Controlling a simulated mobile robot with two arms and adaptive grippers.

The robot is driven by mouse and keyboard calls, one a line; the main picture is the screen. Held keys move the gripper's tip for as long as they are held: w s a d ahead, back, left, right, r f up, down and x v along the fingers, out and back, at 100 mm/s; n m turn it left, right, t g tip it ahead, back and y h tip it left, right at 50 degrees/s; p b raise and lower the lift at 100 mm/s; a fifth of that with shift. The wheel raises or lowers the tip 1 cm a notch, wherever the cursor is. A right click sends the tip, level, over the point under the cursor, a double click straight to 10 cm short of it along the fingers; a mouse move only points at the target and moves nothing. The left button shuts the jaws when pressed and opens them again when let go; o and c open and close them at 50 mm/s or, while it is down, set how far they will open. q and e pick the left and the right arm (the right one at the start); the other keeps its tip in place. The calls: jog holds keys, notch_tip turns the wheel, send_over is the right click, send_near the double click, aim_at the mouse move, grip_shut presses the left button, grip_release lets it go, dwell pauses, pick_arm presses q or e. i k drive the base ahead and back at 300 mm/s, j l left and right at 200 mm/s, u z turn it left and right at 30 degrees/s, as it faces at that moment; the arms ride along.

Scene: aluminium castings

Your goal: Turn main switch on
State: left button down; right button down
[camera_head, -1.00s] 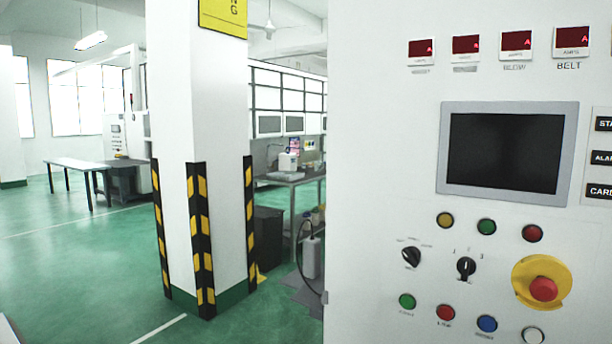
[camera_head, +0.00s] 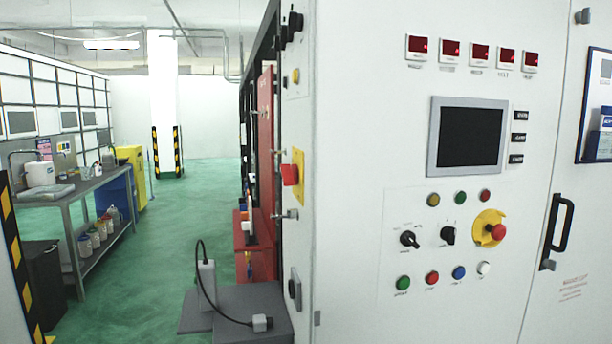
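A white control cabinet (camera_head: 370,120) fills the right of the head view. Its front carries two black rotary switches, a left one (camera_head: 409,239) and a right one (camera_head: 448,235). Their labels are too small to read, so I cannot tell which is the main switch. A red emergency button (camera_head: 497,231) on a yellow plate sits to their right. Coloured round buttons lie above and below the switches, and a dark screen (camera_head: 468,137) is higher up. The red displays (camera_head: 418,46) along the top are lit. Neither of my grippers is in view.
A second red button (camera_head: 290,174) is on the cabinet's narrow side. A black door handle (camera_head: 556,232) stands out at the right. A grey low platform (camera_head: 248,308) with a cabled device stands at the cabinet's left foot. Green floor (camera_head: 150,270) is open between it and the workbench (camera_head: 85,188).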

aim_at(289, 175)
jog(key=i+j+z, duration=0.2)
jog(key=i+j, duration=0.2)
jog(key=j, duration=0.25)
jog(key=i+j+z, duration=0.1)
jog(key=j, duration=0.25)
jog(key=i+j+z, duration=0.1)
jog(key=i+j, duration=0.15)
jog(key=i+j+z, duration=0.1)
jog(key=j, duration=0.4)
jog(key=i+j+z, duration=0.1)
jog(key=j, duration=0.3)
jog(key=i, duration=0.1)
